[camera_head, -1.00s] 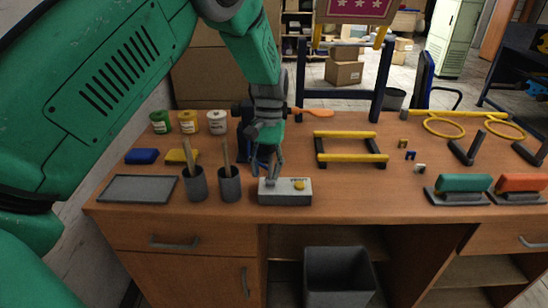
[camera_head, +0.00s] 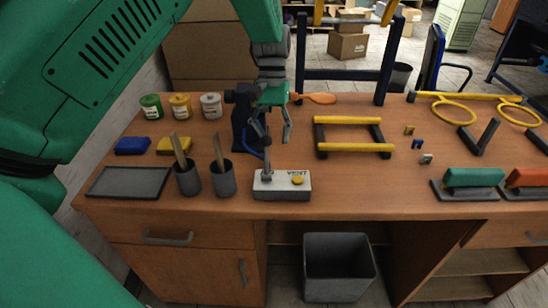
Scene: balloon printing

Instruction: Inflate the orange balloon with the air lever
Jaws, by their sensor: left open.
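The orange balloon (camera_head: 319,98) lies flat and slim at the back of the table, its neck toward a dark blue stand (camera_head: 240,125). A light grey box (camera_head: 282,186) marked VENT stands at the table's front, with a yellow button (camera_head: 297,180) and a small grey lever (camera_head: 266,176) on its left end. My left gripper (camera_head: 277,140) points down above the box, its fingers apart and empty. Its left finger appears close over the lever; whether they touch I cannot tell. The gripper partly hides the stand. My right gripper is not in view.
Two dark cups (camera_head: 223,180) with sticks and a grey tray (camera_head: 128,182) stand left of the box. A yellow-and-black frame (camera_head: 352,148) lies to the right. Green (camera_head: 473,178) and orange (camera_head: 528,178) handled blocks sit farther right. Table between box and green block is clear.

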